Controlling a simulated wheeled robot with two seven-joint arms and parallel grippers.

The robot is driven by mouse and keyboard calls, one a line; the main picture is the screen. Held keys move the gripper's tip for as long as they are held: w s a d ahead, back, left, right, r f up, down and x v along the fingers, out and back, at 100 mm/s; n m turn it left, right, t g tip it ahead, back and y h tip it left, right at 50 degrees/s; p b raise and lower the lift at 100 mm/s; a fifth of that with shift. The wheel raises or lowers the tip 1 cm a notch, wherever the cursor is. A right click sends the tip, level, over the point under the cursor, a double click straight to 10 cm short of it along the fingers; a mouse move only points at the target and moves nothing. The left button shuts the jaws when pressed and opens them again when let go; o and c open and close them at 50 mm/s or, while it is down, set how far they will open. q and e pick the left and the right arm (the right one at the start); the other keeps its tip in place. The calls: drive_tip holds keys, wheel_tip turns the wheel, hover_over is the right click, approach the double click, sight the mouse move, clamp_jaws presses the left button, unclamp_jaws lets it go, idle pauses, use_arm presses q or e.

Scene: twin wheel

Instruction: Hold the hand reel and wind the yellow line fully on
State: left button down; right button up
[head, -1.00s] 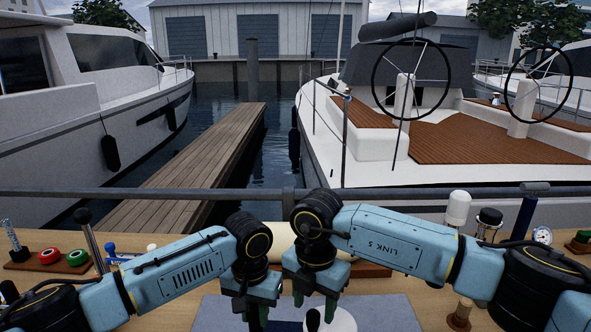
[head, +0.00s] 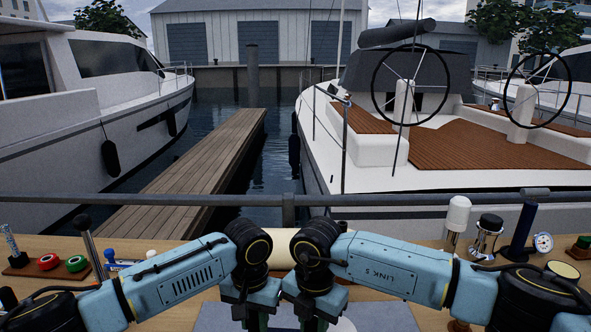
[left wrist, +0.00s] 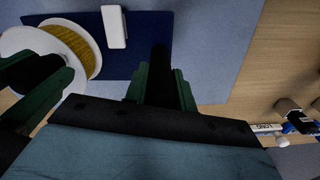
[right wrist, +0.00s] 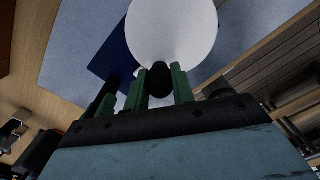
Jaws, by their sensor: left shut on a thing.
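The hand reel shows in the left wrist view as a white spool with yellow line (left wrist: 72,45) wound between its white flanges. My left gripper (left wrist: 162,82) is shut on a black handle (left wrist: 160,55). My right gripper (right wrist: 159,88) is at the flange, its fingers either side of a black knob (right wrist: 159,78). Whether they press on it is unclear. The arms hide most of the reel in the head view.
A grey mat (head: 388,318) and a dark blue panel (left wrist: 140,52) with a white block (left wrist: 114,27) lie below. A rail (head: 420,198) runs behind the bench. Red and green buttons (head: 62,263) stand left; a white-capped post (head: 456,220) and a gauge (head: 543,243) stand right.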

drive_tip(key=o, duration=0.8)
drive_tip(key=shift+r, duration=0.1)
wheel_tip(320, 180, up, 12)
drive_tip(key=shift+f, duration=0.1)
wheel_tip(320, 180, down, 12)
drive_tip(key=n, duration=0.6)
idle(0.8)
drive_tip(key=shift+c, duration=0.2)
